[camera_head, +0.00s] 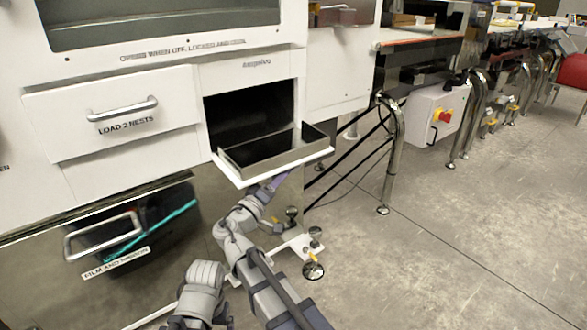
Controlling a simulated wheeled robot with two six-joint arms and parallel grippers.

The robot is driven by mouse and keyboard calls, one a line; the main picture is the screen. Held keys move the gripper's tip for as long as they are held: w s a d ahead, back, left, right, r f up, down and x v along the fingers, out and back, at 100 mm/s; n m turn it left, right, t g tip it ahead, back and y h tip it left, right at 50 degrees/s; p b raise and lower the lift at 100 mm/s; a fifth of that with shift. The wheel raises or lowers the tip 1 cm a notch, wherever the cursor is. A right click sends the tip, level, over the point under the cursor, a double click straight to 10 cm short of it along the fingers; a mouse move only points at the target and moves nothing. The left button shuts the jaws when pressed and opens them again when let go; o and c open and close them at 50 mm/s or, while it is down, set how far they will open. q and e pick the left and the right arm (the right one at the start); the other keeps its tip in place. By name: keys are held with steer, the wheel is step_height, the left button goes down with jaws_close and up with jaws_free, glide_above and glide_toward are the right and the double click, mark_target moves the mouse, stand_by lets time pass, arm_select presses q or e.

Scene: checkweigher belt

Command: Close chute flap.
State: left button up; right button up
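The chute flap (232,176) is a white panel with a grey metal tray on its inner side. It is tipped outward, well open, below the dark chute opening (245,112) in the white machine front. My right gripper (277,181) is beneath the flap, close to its underside. The flap's edge partly hides the fingertips, so I cannot tell whether they touch it or are open or shut. Another grey arm part of mine shows at the lower edge of the picture, but no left gripper can be made out.
Left of the chute is a white drawer (115,112) with a bar handle, shut. Below is a dark film drawer (125,240) with a handle. A bent metal leg (393,160) stands right of the chute. The concrete floor (460,250) at the right is clear.

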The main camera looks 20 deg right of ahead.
steer(key=shift+c, duration=0.3)
jaws_close()
stand_by(1.1)
